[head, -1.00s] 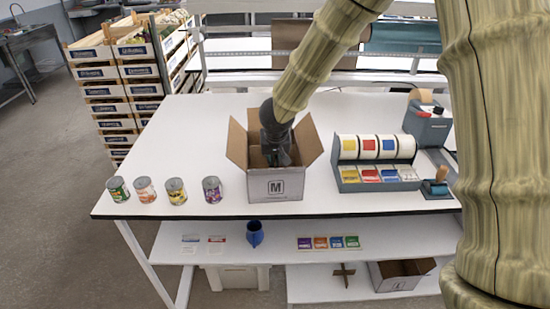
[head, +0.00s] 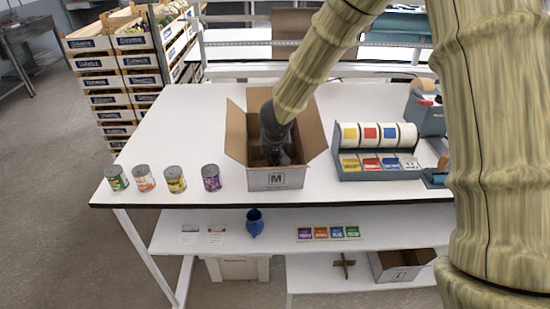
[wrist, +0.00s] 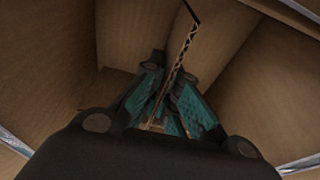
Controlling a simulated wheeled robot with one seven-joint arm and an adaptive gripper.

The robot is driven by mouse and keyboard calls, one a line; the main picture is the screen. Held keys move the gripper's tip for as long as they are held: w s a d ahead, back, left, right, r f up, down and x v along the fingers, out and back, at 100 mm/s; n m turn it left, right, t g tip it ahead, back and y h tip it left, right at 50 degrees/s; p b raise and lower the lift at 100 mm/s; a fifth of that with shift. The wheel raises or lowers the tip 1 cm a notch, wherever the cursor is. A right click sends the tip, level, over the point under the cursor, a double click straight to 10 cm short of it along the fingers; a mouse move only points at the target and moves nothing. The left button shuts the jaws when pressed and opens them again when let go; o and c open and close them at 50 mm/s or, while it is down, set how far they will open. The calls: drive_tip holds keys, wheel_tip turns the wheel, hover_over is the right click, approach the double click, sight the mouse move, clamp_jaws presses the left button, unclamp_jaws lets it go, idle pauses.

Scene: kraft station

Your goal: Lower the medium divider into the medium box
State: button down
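In the wrist view my gripper (wrist: 170,95) has teal-padded dark fingers on both sides of the medium divider (wrist: 185,45), seen as a thin corrugated cardboard edge. The fingers look closed on it, deep between the box walls. The lower part of the divider is hidden.
Several cans (head: 175,180) stand left of the box. A grey rack of labels and rolls (head: 377,170) stands to its right. The lower shelf (head: 390,236) holds cards, a blue item (head: 255,222) and, beneath, a small open box (head: 400,272) and a cross-shaped divider (head: 344,266).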

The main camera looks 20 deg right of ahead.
drive_tip(key=c, duration=2.1)
unclamp_jaws()
drive_tip(key=shift+s+f, duration=0.3)
drive_tip(key=shift+f, duration=0.25)
drive_tip(key=o, duration=0.5)
drive_tip(key=shift+w, duration=0.2)
drive_tip(key=shift+o, duration=0.2)
drive_tip(key=shift+r, duration=0.2)
drive_tip(key=shift+w+r+p, duration=0.15)
drive_tip(key=shift+r+p, duration=0.35)
drive_tip(key=shift+p, duration=0.2)
wheel_tip(320, 180, up, 10)
drive_tip(key=p, duration=1.3)
drive_tip(key=shift+r, duration=0.25)
wheel_tip(320, 180, up, 3)
drive_tip(key=shift+f, duration=0.2)
